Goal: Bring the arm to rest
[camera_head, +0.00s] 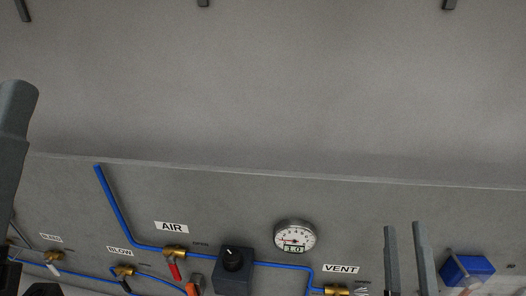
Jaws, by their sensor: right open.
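My right gripper (405,228) shows at the lower right, with two grey fingers pointing up. The fingers stand apart with nothing between them. They are in front of the grey panel, between the VENT label (340,269) and a blue block (467,269). The rest of the right arm is below the picture edge. A grey part at the left edge looks like a piece of my arm; no left gripper fingers can be made out.
The grey panel (230,190) carries a round gauge (294,236), a dark box with a knob (233,264), blue piping (112,205), brass valves such as the red-handled one (174,253), and an AIR label (172,227). The upper grey surface (260,90) is bare.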

